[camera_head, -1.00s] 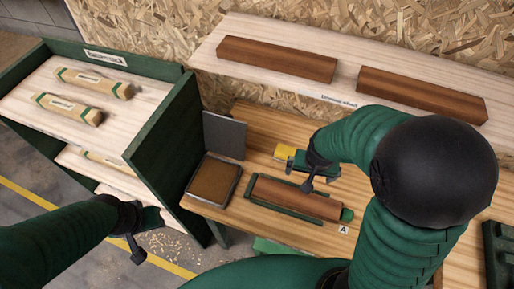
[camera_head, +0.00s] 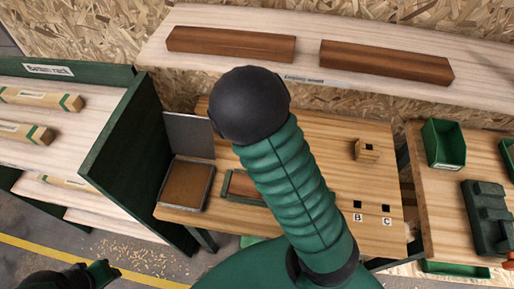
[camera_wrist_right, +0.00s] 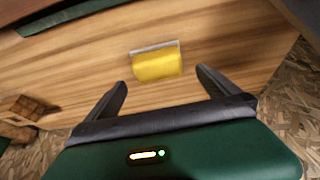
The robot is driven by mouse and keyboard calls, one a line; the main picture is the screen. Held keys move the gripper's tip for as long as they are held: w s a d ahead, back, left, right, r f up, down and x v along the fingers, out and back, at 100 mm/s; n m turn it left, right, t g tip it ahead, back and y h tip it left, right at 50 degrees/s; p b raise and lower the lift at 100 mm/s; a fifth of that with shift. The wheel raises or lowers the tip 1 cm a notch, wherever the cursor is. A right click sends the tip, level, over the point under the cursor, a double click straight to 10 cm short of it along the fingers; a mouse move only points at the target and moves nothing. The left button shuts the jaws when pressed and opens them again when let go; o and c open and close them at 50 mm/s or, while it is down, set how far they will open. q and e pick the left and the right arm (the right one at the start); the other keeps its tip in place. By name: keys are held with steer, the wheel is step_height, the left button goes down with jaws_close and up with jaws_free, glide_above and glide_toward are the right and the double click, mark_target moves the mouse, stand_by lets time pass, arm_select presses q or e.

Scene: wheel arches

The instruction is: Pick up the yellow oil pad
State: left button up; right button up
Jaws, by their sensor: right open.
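The yellow oil pad (camera_wrist_right: 157,66), with a pale strip along its far edge, lies on the wooden bench top (camera_wrist_right: 215,55) in the right wrist view. My right gripper (camera_wrist_right: 161,77) is open and empty. Its fingertips are on the near side of the pad, one toward each side, and the pad is not between them at full depth. I cannot tell how high they are above the wood. In the head view my right arm hides the pad and the right gripper. My left gripper (camera_head: 98,272) is at the lower left, above the floor; its jaws are unclear.
A tray with brown contents (camera_head: 187,184) stands at the bench's left end, by a grey panel (camera_head: 189,136). A small wooden block (camera_head: 367,151) is at the right. Two brown bars (camera_head: 230,44) lie on the shelf above. A green bin (camera_head: 443,146) stands further right.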

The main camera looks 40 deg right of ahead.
steer(key=x, duration=0.3)
steer(key=b+x, duration=0.1)
steer(key=x, duration=0.1)
steer(key=shift+s+f, duration=0.1)
steer(key=shift+s, duration=0.2)
steer(key=shift+w+f, duration=0.25)
steer(key=shift+f, duration=0.1)
steer(key=shift+s+r, duration=0.1)
steer(key=c, duration=1.3)
steer(key=shift+r, duration=0.1)
